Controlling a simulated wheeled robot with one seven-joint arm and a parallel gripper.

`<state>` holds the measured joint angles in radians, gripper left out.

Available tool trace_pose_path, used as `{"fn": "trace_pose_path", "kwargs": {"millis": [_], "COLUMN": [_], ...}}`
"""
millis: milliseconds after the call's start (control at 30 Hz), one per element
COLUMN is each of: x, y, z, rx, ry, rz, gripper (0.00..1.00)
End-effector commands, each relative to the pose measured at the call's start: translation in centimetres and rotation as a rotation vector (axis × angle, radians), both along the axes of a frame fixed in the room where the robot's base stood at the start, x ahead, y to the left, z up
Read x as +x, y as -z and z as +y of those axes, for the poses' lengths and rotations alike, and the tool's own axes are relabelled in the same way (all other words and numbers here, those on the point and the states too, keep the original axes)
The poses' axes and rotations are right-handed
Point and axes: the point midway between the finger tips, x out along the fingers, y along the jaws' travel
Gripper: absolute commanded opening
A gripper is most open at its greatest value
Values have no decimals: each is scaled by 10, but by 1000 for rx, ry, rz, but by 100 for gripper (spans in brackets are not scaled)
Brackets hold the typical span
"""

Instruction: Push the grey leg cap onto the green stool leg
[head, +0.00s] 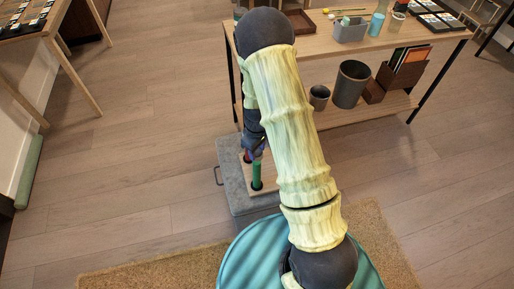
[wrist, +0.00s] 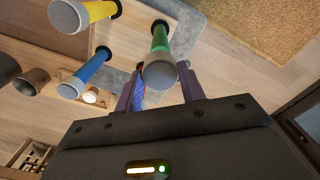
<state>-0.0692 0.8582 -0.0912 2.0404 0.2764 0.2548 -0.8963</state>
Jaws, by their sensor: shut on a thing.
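The green stool leg (wrist: 160,42) stands up from a wooden board, and in the head view it shows (head: 257,175) beside my arm. The grey leg cap (wrist: 160,75) is at the free end of the green leg, lined up with it in the wrist view. My gripper (wrist: 161,78) has its purple fingers on either side of the cap and is shut on it. How far the cap is seated on the leg cannot be told. A yellow leg (wrist: 98,11) and a blue leg (wrist: 90,69) stand nearby, each with a pale end.
The board rests on a grey padded block (head: 228,174) on the wood floor. A table (head: 310,45) behind it carries a grey bin (head: 350,30) and cups, with a dark bin (head: 351,84) on its lower shelf. A tan rug (head: 150,265) lies in front.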

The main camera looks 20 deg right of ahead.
Motion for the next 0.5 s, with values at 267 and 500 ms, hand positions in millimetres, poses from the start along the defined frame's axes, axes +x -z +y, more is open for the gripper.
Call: {"fn": "trace_pose_path", "kwargs": {"millis": [267,500], "x": [0,0], "y": [16,27], "z": [0,0], "rx": [0,0], "ry": [1,1], "rz": [0,1], "gripper": [18,18]}}
